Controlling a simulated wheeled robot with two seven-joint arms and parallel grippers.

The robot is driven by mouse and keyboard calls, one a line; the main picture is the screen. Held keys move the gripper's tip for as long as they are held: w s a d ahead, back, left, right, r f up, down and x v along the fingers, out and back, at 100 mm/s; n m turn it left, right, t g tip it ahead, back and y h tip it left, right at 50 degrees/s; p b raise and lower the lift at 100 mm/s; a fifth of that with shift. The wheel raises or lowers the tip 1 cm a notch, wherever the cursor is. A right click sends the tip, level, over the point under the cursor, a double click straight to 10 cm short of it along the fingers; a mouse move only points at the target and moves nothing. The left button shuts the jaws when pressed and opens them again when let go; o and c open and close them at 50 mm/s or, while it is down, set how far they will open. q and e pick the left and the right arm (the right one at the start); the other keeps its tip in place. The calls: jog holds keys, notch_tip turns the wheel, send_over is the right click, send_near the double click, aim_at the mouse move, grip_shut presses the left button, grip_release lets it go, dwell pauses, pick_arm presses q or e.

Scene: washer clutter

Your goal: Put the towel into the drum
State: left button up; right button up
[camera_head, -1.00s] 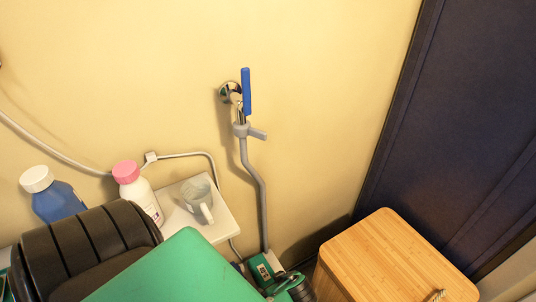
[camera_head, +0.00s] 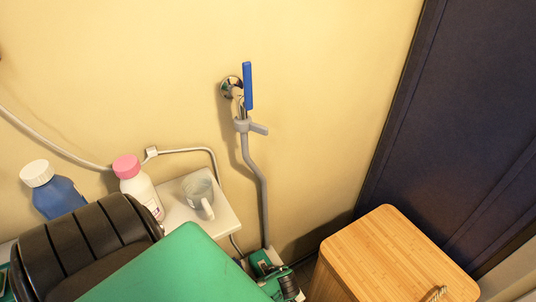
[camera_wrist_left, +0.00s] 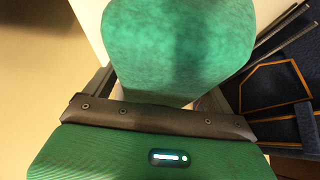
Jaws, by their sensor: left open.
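I see no towel and no drum in either view. My left gripper (camera_head: 284,284) shows only partly, as a small green and black shape low in the head view, beyond my broad green arm link. Its jaws are not clear there, and I see nothing held. The left wrist view shows my own green parts and a dark bracket, which block much of the scene. My right gripper is in neither view.
A white ledge (camera_head: 218,219) holds a clear mug (camera_head: 197,190). A white bottle with a pink cap (camera_head: 141,190) and a blue bottle (camera_head: 57,197) stand left of it. A lidded wooden box (camera_head: 395,255) stands right, near a dark panel (camera_head: 465,120). A pipe (camera_head: 262,200) runs down the wall.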

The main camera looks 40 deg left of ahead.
pick_arm(q)
jog(key=shift+c, duration=0.5)
jog(key=c, duration=1.1)
jog(key=shift+c, duration=0.2)
jog(key=shift+r, duration=0.15)
